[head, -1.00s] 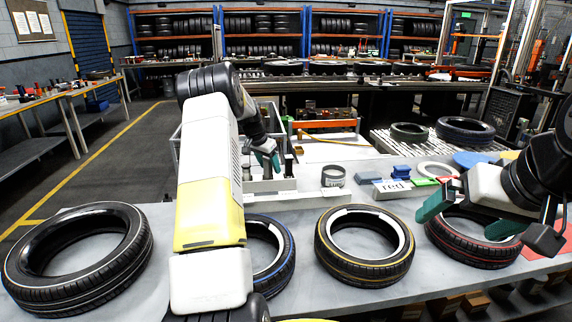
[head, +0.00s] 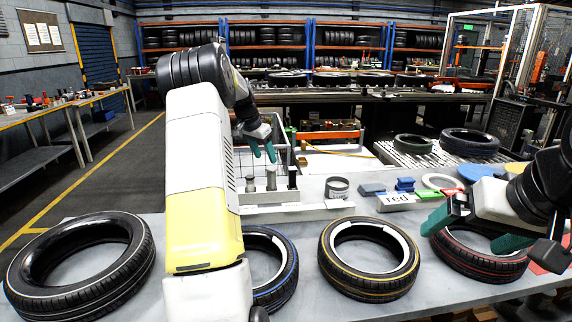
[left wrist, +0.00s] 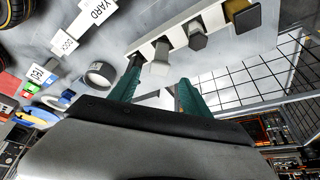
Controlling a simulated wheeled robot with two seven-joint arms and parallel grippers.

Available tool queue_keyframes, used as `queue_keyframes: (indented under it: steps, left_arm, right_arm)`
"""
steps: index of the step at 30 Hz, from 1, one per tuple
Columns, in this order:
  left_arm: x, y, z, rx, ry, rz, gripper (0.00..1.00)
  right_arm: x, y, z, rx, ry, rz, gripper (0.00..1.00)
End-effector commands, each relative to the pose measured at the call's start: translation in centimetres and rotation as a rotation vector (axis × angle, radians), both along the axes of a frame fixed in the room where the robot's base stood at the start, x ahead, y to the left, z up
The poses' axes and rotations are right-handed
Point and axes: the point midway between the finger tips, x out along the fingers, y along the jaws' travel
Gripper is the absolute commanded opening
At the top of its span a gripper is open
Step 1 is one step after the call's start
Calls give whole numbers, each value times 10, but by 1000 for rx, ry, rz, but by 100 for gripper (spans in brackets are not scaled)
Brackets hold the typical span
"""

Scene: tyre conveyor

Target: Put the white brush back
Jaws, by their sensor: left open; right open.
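My right gripper (head: 473,231) is open above the red-striped tyre (head: 480,262).
Several tyres, including a yellow-striped one (head: 368,258), lie along the table front. A grey ring-shaped cup (head: 337,188), a "red" card (head: 397,202) and coloured blocks sit right of the strip. A wire-mesh basket (left wrist: 262,75) is beside the strip.

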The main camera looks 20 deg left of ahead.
Motion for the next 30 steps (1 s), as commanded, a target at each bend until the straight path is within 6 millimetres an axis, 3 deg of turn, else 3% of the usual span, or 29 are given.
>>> queue_keyframes:
  steps: [4, 8, 12, 18, 24, 27, 30]
  left_arm:
    - [-7, -6, 15, 0, -2, 0, 56]
    - [-30, -37, 49, -3, -12, 15, 56]
    - [-85, -91, 95, -15, -27, 50, 56]
    - [-187, -158, 133, -54, -56, 117, 56]
    - [-296, -205, 130, -116, -84, 180, 56]
    - [-339, -219, 117, -148, -95, 206, 56]
    - [-370, -228, 103, -174, -100, 225, 56]
  right_arm:
    - [0, 0, 0, 0, 0, 0, 100]
    - [0, 0, 0, 0, 0, 0, 100]
    - [0, 0, 0, 0, 0, 0, 100]
    - [0, 0, 0, 0, 0, 0, 100]
    - [0, 0, 0, 0, 0, 0, 100]
    - [0, 0, 0, 0, 0, 0, 100]
    - [0, 0, 0, 0, 0, 0, 100]
